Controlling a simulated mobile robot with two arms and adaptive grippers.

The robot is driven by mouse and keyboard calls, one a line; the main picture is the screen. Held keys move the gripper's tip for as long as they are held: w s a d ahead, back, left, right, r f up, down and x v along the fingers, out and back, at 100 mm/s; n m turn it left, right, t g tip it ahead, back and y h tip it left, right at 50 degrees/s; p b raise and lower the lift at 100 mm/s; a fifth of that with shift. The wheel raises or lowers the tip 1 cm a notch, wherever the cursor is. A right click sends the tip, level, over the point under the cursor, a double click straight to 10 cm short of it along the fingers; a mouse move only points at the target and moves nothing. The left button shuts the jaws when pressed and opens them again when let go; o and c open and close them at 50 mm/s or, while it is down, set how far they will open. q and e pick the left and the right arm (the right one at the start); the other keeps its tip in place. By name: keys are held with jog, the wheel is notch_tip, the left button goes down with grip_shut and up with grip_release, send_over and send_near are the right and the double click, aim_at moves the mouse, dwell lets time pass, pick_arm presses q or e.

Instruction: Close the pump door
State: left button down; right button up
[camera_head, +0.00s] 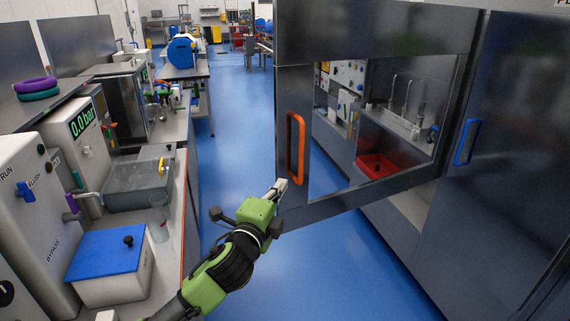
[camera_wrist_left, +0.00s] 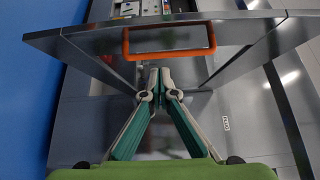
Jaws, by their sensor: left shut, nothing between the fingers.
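The pump door (camera_head: 294,90) is a dark grey framed panel with a large window. It stands swung open into the aisle, at an angle to the cabinet on the right. Its orange handle (camera_head: 291,148) is on the free edge. My left gripper (camera_head: 279,186) is shut and empty, just below and beside the handle at the door's lower free corner. In the left wrist view my closed fingertips (camera_wrist_left: 160,73) lie close to the door (camera_wrist_left: 75,42), below the orange handle (camera_wrist_left: 126,44). I cannot tell whether they touch the door. My right gripper is not in view.
A dark cabinet panel with a blue handle (camera_head: 466,142) stands at the right. A red bin (camera_head: 380,166) shows through the door window. A left bench holds a blue-lidded box (camera_head: 106,251), a grey basin (camera_head: 137,190) and a pressure display (camera_head: 82,119). The blue floor (camera_head: 240,110) between is clear.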

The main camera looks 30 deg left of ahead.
pick_arm(q)
jog(key=p, duration=0.2)
send_near(289, 157)
jog(key=w+d, duration=0.2)
jog(key=w, duration=0.2)
jog(key=a, duration=0.1)
jog(key=w+a+p, duration=0.1)
jog(key=shift+w+a+r, duration=0.1)
jog(key=shift+w+a, duration=0.2)
jog(key=shift+a, duration=0.1)
jog(key=shift+w+a, duration=0.15)
jog(key=shift+a, duration=0.1)
